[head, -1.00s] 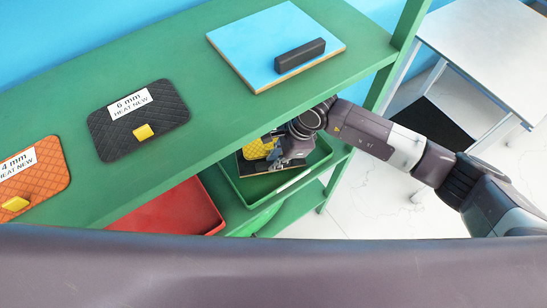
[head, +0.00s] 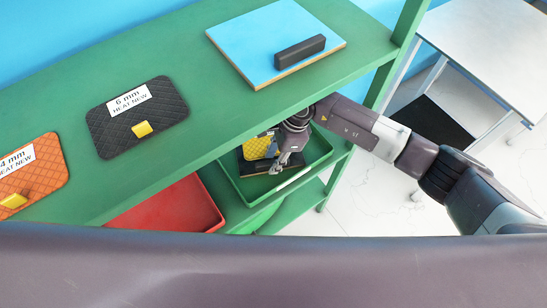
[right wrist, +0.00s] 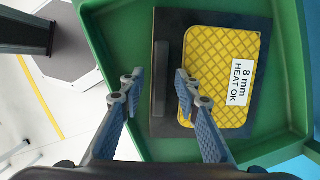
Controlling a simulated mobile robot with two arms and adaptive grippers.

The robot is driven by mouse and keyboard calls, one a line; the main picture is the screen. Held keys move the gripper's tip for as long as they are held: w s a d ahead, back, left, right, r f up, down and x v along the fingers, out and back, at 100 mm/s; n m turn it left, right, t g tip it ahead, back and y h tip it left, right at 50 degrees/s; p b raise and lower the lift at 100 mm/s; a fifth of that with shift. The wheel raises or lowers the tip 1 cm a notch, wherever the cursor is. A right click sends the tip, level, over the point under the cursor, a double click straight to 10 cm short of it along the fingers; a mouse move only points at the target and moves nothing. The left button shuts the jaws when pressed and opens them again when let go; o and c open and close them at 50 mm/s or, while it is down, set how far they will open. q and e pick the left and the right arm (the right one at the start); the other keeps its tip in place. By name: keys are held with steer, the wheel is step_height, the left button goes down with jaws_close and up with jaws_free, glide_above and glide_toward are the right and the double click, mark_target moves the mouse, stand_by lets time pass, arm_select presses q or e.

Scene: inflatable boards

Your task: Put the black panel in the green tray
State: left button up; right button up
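The black panel (head: 262,168) lies in the green tray (head: 234,191) on the lower shelf. It also shows in the right wrist view (right wrist: 210,132), flat on the floor of the green tray (right wrist: 122,40). A dark bar handle (right wrist: 160,95) stands on it, beside a yellow quilted pad (right wrist: 215,60) labelled 8 mm HEAT OK. My right gripper (head: 279,165) is over the tray, partly covering the panel in the head view. In the right wrist view its fingers (right wrist: 160,78) are apart, one on each side of the handle, with gaps showing. My left gripper is out of view.
The green upper shelf (head: 210,65) overhangs the tray. It carries a blue panel (head: 245,40) with a dark handle, a black quilted pad (head: 110,135) and an orange pad (head: 40,170). A red tray (head: 180,210) stands left of the green one. A white table (head: 490,50) is at right.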

steer(key=shift+w+d+r+b, duration=0.1)
steer(key=shift+d+r+b, duration=0.1)
steer(key=shift+r+b, duration=0.25)
steer(key=b, duration=0.3)
glide_above(304, 161)
steer(key=d, duration=0.1)
steer(key=shift+w+d, duration=0.15)
steer(key=shift+d, duration=0.05)
steer(key=shift+w+d+r, duration=0.15)
steer(key=shift+d, duration=0.65)
